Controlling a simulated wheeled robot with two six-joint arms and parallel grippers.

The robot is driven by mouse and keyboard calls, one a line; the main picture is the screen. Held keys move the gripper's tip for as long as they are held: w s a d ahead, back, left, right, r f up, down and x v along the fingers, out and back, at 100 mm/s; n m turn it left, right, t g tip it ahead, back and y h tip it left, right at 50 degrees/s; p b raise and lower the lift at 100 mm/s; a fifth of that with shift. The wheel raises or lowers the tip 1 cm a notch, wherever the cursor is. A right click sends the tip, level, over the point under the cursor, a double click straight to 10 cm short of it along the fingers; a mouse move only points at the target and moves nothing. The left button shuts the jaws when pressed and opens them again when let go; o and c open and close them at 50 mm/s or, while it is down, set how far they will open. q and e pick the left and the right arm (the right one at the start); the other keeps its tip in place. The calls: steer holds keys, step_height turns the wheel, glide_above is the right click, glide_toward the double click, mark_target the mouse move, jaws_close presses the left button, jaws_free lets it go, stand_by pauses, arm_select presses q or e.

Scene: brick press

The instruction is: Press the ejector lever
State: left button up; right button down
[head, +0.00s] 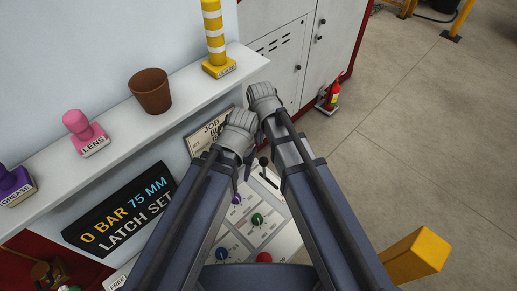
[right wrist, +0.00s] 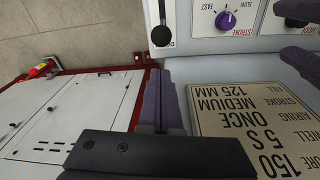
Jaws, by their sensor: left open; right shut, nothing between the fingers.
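A small lever with a black knob (head: 263,161) stands on the pale control panel (head: 285,238), between my forearms. It also shows in the right wrist view as a metal rod with a black ball (right wrist: 163,36); its label is mostly hidden. My left gripper (head: 238,132) is open, above and left of the lever; what look like its purple-grey fingers show at the right wrist view's right edge. My right gripper (head: 264,97) is shut and empty, farther back. In its wrist view its fingers (right wrist: 163,102) appear below the knob, apart from it in the picture.
The panel carries several coloured dials, including a purple one (right wrist: 226,20). A job board (right wrist: 250,125) stands beside my right fingers. A shelf (head: 115,132) at left holds stamps and a brown pot (head: 150,91). White cabinets (head: 285,50) and a fire extinguisher (head: 331,96) stand behind.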

step_height(320, 180, down, 10)
steer(key=w+b, duration=0.1)
steer(key=b, duration=0.8)
steer(key=shift+b, duration=0.4)
steer(key=shift+a+r, duration=0.1)
